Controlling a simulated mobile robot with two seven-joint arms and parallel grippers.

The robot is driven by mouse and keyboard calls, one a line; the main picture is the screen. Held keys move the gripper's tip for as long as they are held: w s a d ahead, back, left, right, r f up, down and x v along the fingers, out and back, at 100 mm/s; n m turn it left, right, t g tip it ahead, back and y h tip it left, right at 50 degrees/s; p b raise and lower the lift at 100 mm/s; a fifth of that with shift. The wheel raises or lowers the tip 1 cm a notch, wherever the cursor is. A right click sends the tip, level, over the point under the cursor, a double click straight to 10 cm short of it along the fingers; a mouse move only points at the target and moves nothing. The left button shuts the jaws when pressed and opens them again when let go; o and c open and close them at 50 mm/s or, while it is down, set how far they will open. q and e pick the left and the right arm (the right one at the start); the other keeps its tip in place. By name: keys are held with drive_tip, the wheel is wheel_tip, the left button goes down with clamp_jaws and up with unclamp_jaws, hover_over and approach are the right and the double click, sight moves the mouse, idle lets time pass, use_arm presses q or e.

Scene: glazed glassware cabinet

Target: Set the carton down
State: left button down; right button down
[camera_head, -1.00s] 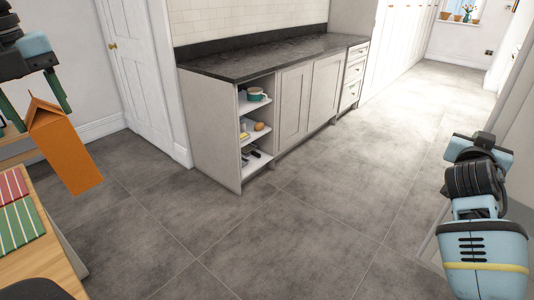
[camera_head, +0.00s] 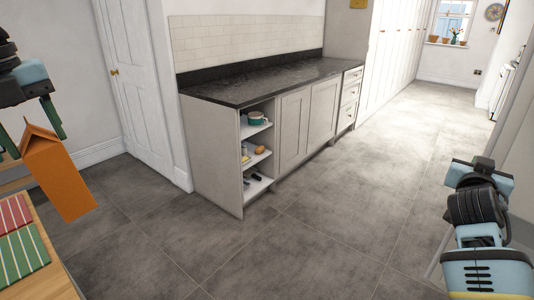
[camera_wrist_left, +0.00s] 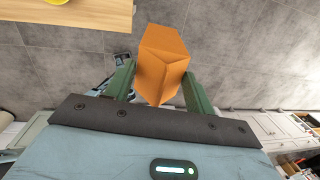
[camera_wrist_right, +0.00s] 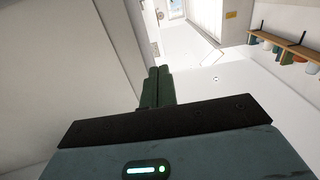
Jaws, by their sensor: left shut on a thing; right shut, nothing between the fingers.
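The orange carton (camera_head: 62,180) with a gabled top hangs at the left of the head view, slightly tilted. My left gripper (camera_head: 38,143) is shut on it near its top, one green finger on each side. The left wrist view shows the carton (camera_wrist_left: 165,50) between the two fingers (camera_wrist_left: 158,75), over the grey floor and beside a wooden edge. My right gripper shows at the right of the head view, its fingers hidden there. In the right wrist view its fingers (camera_wrist_right: 158,86) are together and empty.
A wooden tabletop (camera_head: 55,262) with red (camera_head: 14,214) and green (camera_head: 20,255) striped cloths lies at lower left. A low cabinet with a dark worktop (camera_head: 270,78) and open shelves (camera_head: 257,158) stands ahead. The grey floor between is clear.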

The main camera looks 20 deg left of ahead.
use_arm(q)
drive_tip(key=shift+s+a+r, duration=0.2)
drive_tip(key=shift+s, duration=0.05)
drive_tip(key=shift+w+f, duration=0.15)
drive_tip(key=shift+f, duration=0.3)
use_arm(e)
drive_tip(key=s+a, duration=0.5)
drive_tip(key=s, duration=0.4)
drive_tip(key=shift+a+f, duration=0.2)
drive_tip(key=shift+a, duration=0.1)
drive_tip(key=shift+s, duration=0.1)
